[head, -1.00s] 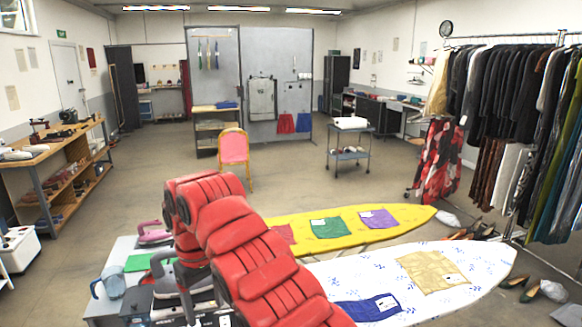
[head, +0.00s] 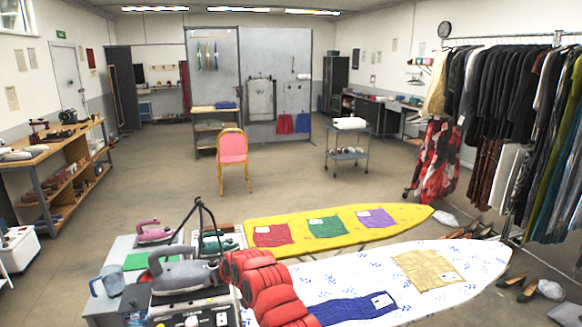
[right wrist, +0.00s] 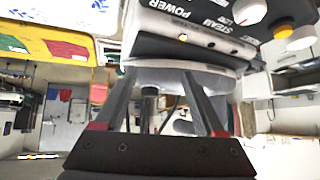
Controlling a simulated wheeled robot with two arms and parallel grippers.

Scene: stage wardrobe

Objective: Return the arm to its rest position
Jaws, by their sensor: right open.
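My right gripper (right wrist: 158,95) shows in the right wrist view with its two dark fingers apart. The gap between them looks empty. A steam station (right wrist: 195,45) with "STEAM POWER" lettering and knobs lies beyond the fingertips in that view; I cannot tell the exact distance. In the head view a red padded arm of mine (head: 262,285) is low at the bottom centre, beside the steam station (head: 190,312) that carries a grey iron (head: 185,272). My left gripper is out of sight.
A white ironing board (head: 440,290) and a yellow one (head: 400,214), both with folded cloths, stand to the right of the arm. A pink iron (head: 152,232) and a blue jug (head: 108,280) are at left. Open floor surrounds the pink chair (head: 232,150).

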